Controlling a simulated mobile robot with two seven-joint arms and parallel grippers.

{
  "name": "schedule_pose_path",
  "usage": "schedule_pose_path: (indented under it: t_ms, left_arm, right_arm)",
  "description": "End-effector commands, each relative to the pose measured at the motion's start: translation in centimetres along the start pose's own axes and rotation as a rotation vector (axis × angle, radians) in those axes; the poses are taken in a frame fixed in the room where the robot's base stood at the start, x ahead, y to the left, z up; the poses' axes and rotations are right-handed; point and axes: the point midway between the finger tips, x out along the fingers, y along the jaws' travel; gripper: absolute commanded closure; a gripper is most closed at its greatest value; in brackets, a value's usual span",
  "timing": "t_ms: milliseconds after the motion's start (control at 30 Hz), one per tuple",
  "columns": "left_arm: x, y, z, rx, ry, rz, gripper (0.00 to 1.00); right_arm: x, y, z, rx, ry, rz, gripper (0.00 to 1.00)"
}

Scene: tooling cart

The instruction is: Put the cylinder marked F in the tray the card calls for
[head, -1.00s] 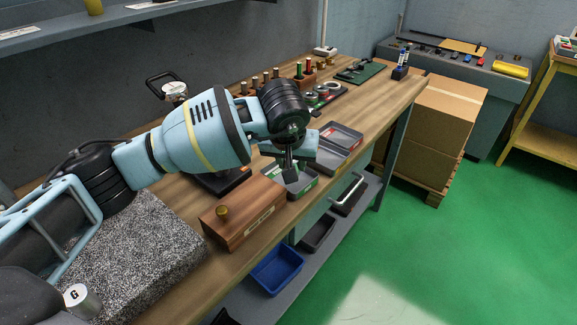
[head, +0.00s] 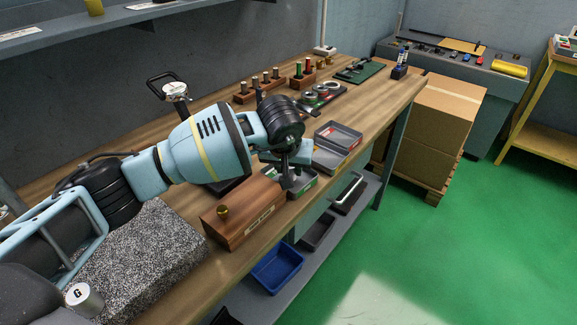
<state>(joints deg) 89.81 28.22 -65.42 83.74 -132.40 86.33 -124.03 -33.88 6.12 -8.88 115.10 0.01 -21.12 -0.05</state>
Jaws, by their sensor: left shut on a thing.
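My left gripper (head: 289,181) is shut on a small grey thing over the near tray (head: 307,188), which has a green label. The fingers and wrist hide most of the held thing, and I can read no letter on it. Whether it touches the tray floor I cannot tell. A grey tray (head: 332,163) lies just behind, and a farther one (head: 353,147) has a red mark. A metal cylinder marked G (head: 84,300) stands at the lower left. I see no other lettered cylinder and cannot make out the card. My right gripper is not in view.
A wooden block with a brass knob (head: 243,222) stands just in front of the near tray. A speckled stone plate (head: 150,250) lies under my left arm. Racks of pegs (head: 262,88) stand farther back. A blue bin (head: 277,268) sits on the shelf below.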

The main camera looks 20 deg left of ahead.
Motion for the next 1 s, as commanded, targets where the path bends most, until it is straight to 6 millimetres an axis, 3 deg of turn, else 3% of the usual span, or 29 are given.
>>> schedule_pose_path:
  t_ms: [133, 167, 300, 667, 767, 1000]
  left_arm:
    - [0.4, 0.0, 0.2, 0.000, 0.000, -0.001, 0.93]
    - [0.3, 0.0, 0.1, 0.000, 0.000, -0.001, 0.64]
    - [0.3, 0.0, 0.1, 0.000, 0.000, -0.001, 0.46]
    - [-0.2, 0.0, -0.1, -0.001, 0.001, 0.000, 0.46]
    - [-1.2, -0.1, -0.2, 0.000, 0.003, 0.000, 0.46]
    - [-5.9, 0.0, -0.2, 0.001, 0.004, 0.001, 0.46]
  right_arm:
    - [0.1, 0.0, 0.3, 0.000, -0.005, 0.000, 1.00]
    - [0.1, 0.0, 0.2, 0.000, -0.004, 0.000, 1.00]
    - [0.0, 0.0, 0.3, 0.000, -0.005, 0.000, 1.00]
    - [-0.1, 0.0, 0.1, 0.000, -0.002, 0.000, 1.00]
    - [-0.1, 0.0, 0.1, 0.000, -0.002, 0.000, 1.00]
    - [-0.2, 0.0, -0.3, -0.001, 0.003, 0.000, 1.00]
